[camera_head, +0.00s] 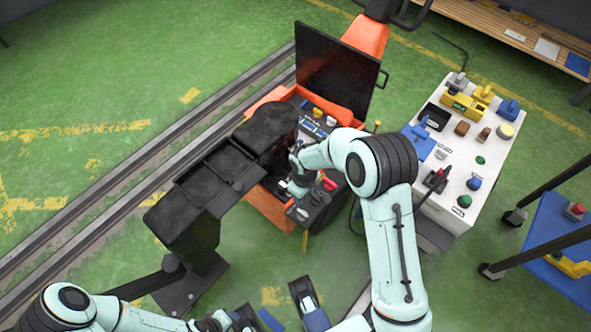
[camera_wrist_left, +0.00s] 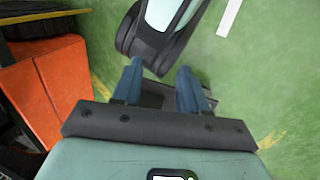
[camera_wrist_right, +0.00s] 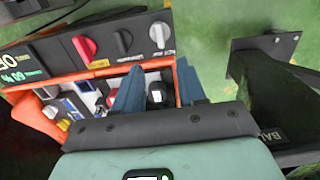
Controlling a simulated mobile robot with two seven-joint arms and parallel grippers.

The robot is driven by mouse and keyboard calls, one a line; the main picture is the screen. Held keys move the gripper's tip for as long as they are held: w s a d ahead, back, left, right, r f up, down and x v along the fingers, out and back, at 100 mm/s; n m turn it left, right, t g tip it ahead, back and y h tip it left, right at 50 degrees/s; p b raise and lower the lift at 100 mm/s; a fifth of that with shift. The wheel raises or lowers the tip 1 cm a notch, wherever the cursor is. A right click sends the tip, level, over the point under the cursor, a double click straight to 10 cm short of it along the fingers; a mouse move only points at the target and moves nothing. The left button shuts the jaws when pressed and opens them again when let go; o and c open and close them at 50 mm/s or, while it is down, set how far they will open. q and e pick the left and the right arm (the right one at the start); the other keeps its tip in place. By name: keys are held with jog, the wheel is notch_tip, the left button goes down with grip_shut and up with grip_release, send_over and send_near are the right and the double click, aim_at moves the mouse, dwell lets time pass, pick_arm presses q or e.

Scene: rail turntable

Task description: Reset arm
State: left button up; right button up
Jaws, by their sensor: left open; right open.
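My right arm reaches over the orange control cabinet (camera_head: 268,208), which has an open black lid (camera_head: 335,70). My right gripper (camera_wrist_right: 157,65) is open and empty above its panel. A red knob (camera_wrist_right: 84,47), a dark knob (camera_wrist_right: 122,40) and a white knob (camera_wrist_right: 160,34) sit on the dark strip beyond. In the head view my right arm partly hides this panel. My left gripper (camera_wrist_left: 160,66) is open and empty, low at the bottom of the head view.
A dark stand with a black padded top (camera_head: 205,180) stands close left of the cabinet. A white control table (camera_head: 450,205) stands to the right, and a blue table (camera_head: 560,285) stands at far right. Rails (camera_head: 150,140) cross the green floor, which is open at left.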

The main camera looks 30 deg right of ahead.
pick_arm(q)
jog(key=s+d+r+g+p, duration=0.1)
jog(key=s+r+p, duration=0.2)
jog(key=r+p, duration=1.2)
jog(key=shift+d+r+g+h+p, duration=0.3)
jog(key=shift+g+p, duration=0.1)
jog(key=shift+p, duration=0.05)
pick_arm(e)
jog(key=s+a+r+m+y, duration=0.1)
jog(key=s+a+m, duration=0.3)
jog(key=s, duration=0.8)
jog(key=s+a+m+g+y, duration=0.1)
jog(key=s+a+m, duration=0.3)
jog(key=s, duration=0.9)
jog(key=shift+s+a+r+m+y, duration=0.25)
jog(key=shift+a+r+m+y, duration=0.15)
jog(key=shift+a+y, duration=0.55)
jog(key=shift+a, duration=0.1)
jog(key=shift+w, duration=0.1)
